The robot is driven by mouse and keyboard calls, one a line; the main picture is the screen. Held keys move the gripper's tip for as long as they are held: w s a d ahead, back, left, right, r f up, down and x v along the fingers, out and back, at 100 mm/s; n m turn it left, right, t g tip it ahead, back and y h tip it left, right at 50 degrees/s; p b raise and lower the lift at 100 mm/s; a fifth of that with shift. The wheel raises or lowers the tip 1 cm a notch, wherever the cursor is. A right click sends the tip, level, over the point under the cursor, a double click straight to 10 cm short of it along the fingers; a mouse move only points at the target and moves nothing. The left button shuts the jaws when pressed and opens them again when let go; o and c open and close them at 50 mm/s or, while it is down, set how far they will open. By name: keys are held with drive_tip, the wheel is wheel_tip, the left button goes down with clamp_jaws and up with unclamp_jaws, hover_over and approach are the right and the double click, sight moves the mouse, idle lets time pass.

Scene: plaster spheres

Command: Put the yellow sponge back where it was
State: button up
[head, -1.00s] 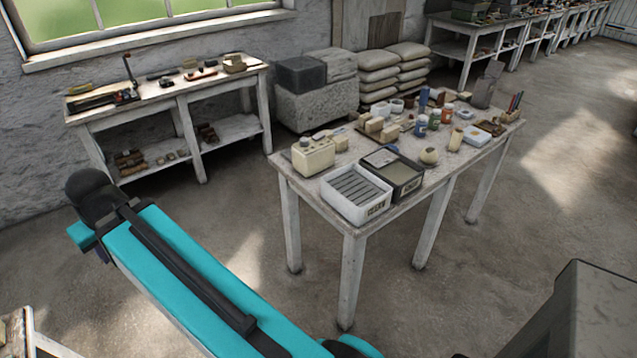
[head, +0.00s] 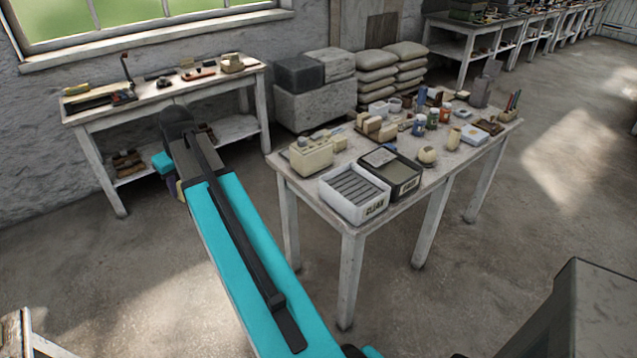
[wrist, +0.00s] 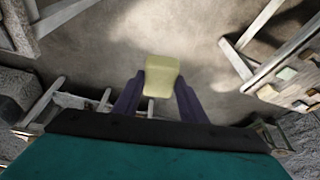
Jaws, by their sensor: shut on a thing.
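The yellow sponge (wrist: 162,72) is pale yellow and blocky. In the wrist view it sits between the two dark purple fingers of my gripper (wrist: 160,88), which is shut on it. It is held in the air, with the concrete floor behind it. In the head view my arm reaches up and left, and its end is in front of the back-left workbench (head: 90,116).
The workbench carries tools and a small yellow item (head: 77,89). Sacks stand behind. Open floor lies between the tables.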

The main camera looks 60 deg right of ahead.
drive_tip(key=s+d+r+m, duration=0.1)
drive_tip(key=s+d, duration=0.2)
drive_tip(key=d, duration=0.9)
drive_tip(key=s+d, duration=0.2)
drive_tip(key=d, duration=0.9)
drive_tip(key=s+d, duration=0.7)
drive_tip(key=d, duration=0.3)
drive_tip(key=s+d+r+m, duration=0.1)
drive_tip(key=s+d, duration=0.6)
drive_tip(key=d, duration=0.4)
drive_tip(key=shift+s+d+h+b, duration=0.3)
drive_tip(key=shift+s+h, duration=0.1)
wheel_tip(320, 180, down, 14)
drive_tip(key=p, duration=0.4)
drive_tip(key=shift+f, duration=0.1)
drive_tip(key=shift+f+p, duration=0.55)
drive_tip(key=shift+f, duration=1.35)
drive_tip(key=shift+f, duration=0.15)
